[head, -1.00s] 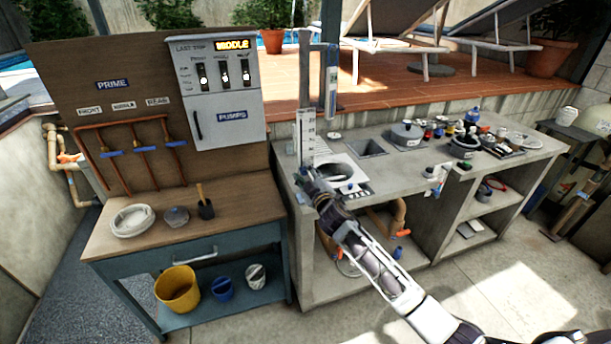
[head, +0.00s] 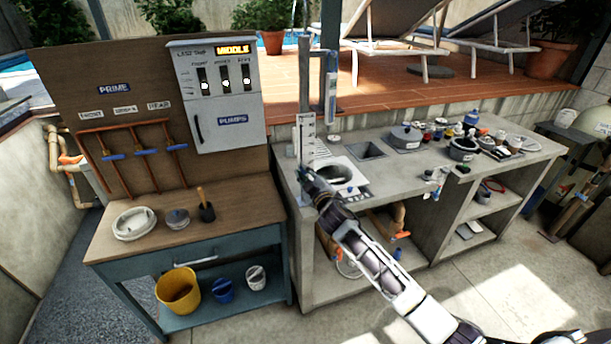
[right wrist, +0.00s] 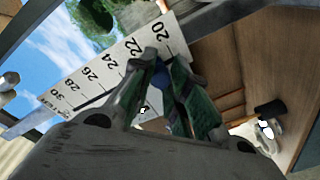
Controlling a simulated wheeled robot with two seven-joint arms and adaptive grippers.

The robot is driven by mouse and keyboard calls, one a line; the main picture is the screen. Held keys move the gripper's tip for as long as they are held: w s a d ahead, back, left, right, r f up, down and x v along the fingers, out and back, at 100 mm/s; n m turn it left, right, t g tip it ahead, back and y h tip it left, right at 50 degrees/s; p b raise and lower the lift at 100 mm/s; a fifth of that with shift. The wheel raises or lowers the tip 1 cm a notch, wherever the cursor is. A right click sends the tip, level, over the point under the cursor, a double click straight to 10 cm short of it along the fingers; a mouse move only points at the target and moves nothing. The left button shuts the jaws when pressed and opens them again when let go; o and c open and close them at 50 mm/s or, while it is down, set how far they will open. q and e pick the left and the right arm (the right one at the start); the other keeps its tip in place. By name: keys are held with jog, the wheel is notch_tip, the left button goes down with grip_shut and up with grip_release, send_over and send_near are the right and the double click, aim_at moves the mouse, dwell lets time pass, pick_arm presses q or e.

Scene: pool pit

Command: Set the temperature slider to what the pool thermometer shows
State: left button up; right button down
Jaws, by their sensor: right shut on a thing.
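The temperature slider's upright white scale plate (head: 306,127) stands at the left end of the concrete counter. In the right wrist view the scale (right wrist: 108,62) shows marks from 20 upward. My right gripper (head: 304,174) is at the plate's lower part. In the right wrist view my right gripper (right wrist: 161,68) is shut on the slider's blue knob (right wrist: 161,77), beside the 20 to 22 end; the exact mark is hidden. The pool thermometer (head: 331,96) hangs from a grey post behind the plate; its reading is too small to read. My left gripper is not in view.
A pump control box (head: 217,97) with a lit MIDDLE display is on the wooden panel at left. Wooden worktop (head: 160,225) adjoins at left.

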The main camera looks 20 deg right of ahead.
jog(key=shift+r+p, duration=1.85)
jog(key=shift+r, duration=0.7)
jog(key=c, duration=1.3)
grip_release()
jog(key=shift+c, duration=0.2)
jog(key=shift+s, duration=0.2)
jog(key=s+d, duration=0.1)
jog(key=s, duration=1)
jog(key=shift+s, duration=0.3)
